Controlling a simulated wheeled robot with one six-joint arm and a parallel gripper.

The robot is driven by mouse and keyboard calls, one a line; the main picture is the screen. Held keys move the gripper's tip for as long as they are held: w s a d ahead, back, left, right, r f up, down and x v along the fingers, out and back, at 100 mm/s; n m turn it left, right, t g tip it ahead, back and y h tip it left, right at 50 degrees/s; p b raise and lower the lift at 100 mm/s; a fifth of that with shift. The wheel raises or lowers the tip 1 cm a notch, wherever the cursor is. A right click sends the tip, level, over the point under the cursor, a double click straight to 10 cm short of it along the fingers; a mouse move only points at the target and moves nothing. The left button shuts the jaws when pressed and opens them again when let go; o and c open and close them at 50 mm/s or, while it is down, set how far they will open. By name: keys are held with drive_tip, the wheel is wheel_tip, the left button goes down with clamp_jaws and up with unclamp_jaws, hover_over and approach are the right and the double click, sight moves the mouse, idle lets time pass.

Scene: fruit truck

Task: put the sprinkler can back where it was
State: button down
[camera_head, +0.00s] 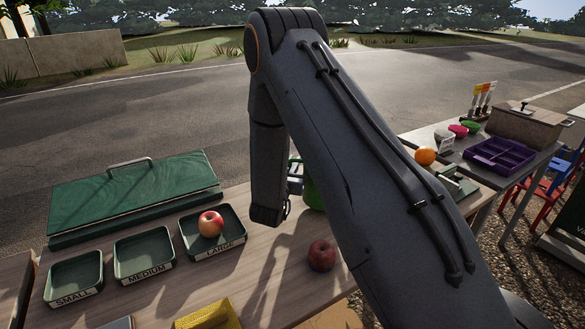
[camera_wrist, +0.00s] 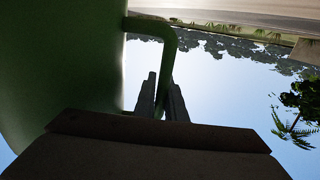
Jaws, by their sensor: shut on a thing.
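The green sprinkler can (camera_head: 312,194) is mostly hidden behind my arm in the head view. In the wrist view its large green body (camera_wrist: 60,60) fills the left side, with its looped handle (camera_wrist: 170,42) to the right. My gripper (camera_wrist: 162,95) is shut on the handle, with its two dark fingers close together there. In the head view my wrist hangs over the wooden table beside the can, and the fingertips are hidden. I cannot tell whether the can touches the table.
The wooden table (camera_head: 262,268) carries a loose apple (camera_head: 322,255), a yellow object (camera_head: 208,315) and trays marked small (camera_head: 75,279), medium (camera_head: 144,258) and large (camera_head: 213,232). An apple (camera_head: 211,223) lies in the large tray. A green case (camera_head: 135,192) stands behind. An orange (camera_head: 425,155) is at the right.

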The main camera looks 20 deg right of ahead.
drive_tip(key=shift+f, duration=1)
drive_tip(key=c, duration=1.8)
unclamp_jaws()
drive_tip(key=shift+f, duration=0.1)
